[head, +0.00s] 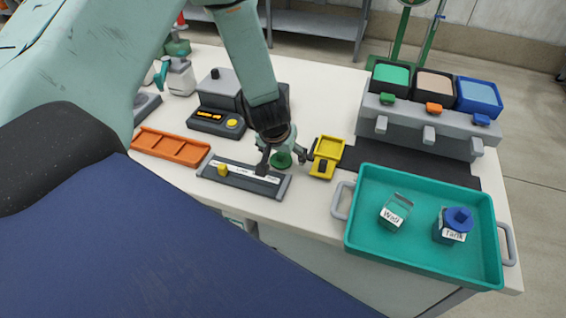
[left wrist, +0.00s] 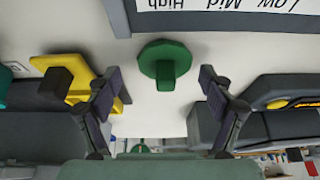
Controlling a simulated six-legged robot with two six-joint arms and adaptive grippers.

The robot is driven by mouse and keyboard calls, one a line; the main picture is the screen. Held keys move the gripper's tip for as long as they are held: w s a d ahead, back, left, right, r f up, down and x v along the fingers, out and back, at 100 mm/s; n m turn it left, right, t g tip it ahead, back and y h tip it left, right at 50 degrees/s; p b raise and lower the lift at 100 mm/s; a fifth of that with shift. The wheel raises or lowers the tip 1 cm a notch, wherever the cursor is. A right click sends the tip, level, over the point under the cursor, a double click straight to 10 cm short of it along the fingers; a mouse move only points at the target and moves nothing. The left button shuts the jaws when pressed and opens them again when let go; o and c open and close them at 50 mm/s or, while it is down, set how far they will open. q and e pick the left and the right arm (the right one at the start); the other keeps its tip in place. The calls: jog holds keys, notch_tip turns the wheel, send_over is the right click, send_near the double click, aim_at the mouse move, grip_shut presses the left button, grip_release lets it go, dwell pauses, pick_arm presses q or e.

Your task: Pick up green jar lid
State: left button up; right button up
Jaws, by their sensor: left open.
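The green jar lid (head: 281,160) lies on the white table, between the grey slider panel and the yellow tray. It is a round disc with a raised grip, clear in the left wrist view (left wrist: 165,65). My left gripper (head: 285,156) is above the lid with its fingers spread to either side. In the left wrist view the open fingers (left wrist: 160,90) frame the lid, and nothing is held between them. A jar labelled Wall or similar (head: 396,212), with no lid visible, stands in the teal tray (head: 357,222). My right gripper is not in view.
Close to the lid are the slider panel (head: 215,179) and the yellow tray (head: 327,155). A blue-lidded jar (head: 456,222) labelled Tank stands in the teal tray. An orange rack (head: 170,146), a grey device (head: 215,122) and a dispenser with coloured bins (head: 430,125) stand around.

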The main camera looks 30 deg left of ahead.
pick_arm(q)
jog(key=shift+a, duration=0.45)
jog(key=shift+c, duration=1.1)
jog(key=shift+d+r, duration=0.1)
jog(key=shift+d, duration=0.25)
jog(key=c, duration=0.6)
jog(key=shift+s+a, duration=0.1)
jog(key=shift+a, duration=0.15)
jog(key=shift+c, duration=1.1)
